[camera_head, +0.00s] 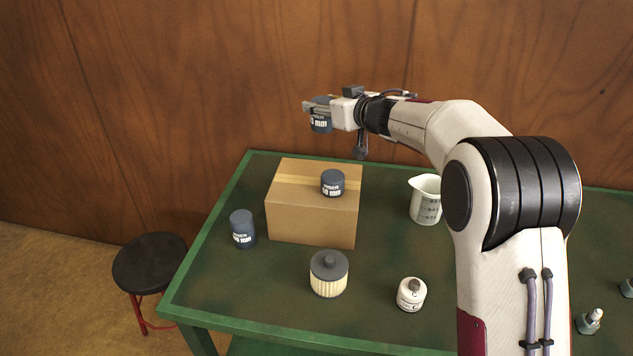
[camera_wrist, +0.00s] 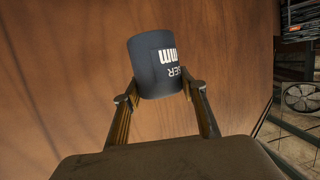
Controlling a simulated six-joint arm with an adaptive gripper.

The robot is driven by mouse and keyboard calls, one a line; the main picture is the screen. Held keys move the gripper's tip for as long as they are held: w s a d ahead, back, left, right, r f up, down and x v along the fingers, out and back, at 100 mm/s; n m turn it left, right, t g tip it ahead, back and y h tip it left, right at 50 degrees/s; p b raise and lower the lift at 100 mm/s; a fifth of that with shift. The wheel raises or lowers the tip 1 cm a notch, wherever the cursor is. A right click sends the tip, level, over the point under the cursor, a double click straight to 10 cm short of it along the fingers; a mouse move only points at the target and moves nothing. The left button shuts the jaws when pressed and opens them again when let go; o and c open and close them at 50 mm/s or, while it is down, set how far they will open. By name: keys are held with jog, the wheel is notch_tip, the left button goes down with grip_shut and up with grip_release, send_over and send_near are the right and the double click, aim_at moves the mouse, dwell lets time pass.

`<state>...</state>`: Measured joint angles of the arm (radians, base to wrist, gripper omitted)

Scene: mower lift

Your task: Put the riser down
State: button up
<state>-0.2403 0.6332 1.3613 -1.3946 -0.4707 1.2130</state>
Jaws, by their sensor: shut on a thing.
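My gripper (camera_wrist: 160,92) is shut on a dark blue-grey riser (camera_wrist: 152,62) with white "mm" lettering. In the head view this held riser (camera_head: 320,123) hangs in the air above and behind the cardboard box, clear of every surface. A second dark riser (camera_head: 332,183) stands upright on top of the box (camera_head: 310,222). A third, taller-looking riser (camera_head: 242,229) stands on the green table (camera_head: 205,262) just left of the box. The full number on the held riser's label is partly hidden.
A cream filter with a dark cap (camera_head: 328,275), a small white canister (camera_head: 411,294) and a white measuring jug (camera_head: 426,200) stand on the table. Small items (camera_head: 589,321) lie at the right. A black stool (camera_head: 150,262) stands left. Table room is free at the front left.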

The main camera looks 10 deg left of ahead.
aim_at(319, 122)
jog(key=shift+w+a+f, duration=0.1)
jog(key=shift+a+f, duration=0.2)
jog(key=shift+f, duration=0.35)
jog(key=shift+a+f, duration=0.25)
jog(key=shift+f, duration=1.55)
jog(key=shift+f, duration=0.1)
notch_tip(319, 122, down, 6)
jog(key=shift+f, duration=0.1)
jog(key=shift+f, duration=1.8)
jog(key=shift+f, duration=0.15)
jog(key=o, duration=1.3)
